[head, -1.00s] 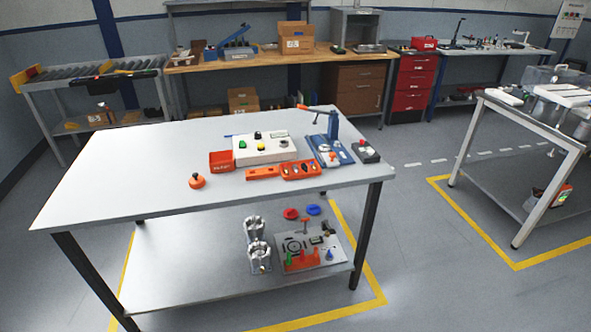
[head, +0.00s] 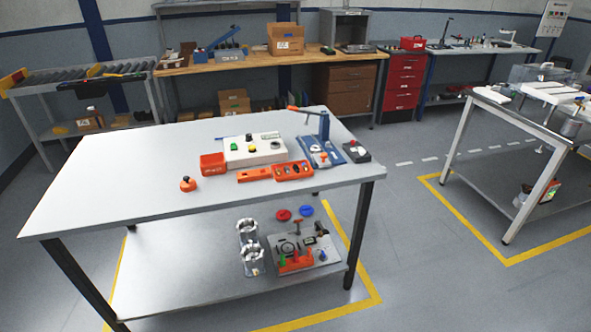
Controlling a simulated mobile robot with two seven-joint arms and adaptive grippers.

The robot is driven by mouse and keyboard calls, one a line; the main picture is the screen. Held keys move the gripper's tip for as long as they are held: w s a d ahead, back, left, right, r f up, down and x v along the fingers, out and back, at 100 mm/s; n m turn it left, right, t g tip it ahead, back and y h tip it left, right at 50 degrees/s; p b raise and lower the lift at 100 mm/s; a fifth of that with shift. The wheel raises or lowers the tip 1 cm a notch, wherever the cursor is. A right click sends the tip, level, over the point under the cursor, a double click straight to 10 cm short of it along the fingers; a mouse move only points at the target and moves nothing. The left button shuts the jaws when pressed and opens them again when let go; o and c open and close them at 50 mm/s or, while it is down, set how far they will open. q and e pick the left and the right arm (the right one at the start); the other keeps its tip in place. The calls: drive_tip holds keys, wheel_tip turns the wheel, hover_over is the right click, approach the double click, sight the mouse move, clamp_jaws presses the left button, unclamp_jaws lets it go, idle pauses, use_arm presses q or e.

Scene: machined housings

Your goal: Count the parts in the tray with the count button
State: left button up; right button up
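An orange tray (head: 307,168) with several small parts in its pockets lies near the front right of the grey table. Behind it is a white control box (head: 240,158) with a green button (head: 234,148), a yellow button (head: 252,148), a black one and a small pale panel. A dark box (head: 362,157) with a pale round top piece sits at the table's right edge. I cannot tell which button is the count button. Neither of my grippers is in view.
On the grey table (head: 110,185) also stand an orange bin (head: 212,164), an orange knobbed piece (head: 187,184), an orange block (head: 254,175) and a blue-based press (head: 323,130). Metal housings and a fixture plate are on the lower shelf. The table's left half is clear.

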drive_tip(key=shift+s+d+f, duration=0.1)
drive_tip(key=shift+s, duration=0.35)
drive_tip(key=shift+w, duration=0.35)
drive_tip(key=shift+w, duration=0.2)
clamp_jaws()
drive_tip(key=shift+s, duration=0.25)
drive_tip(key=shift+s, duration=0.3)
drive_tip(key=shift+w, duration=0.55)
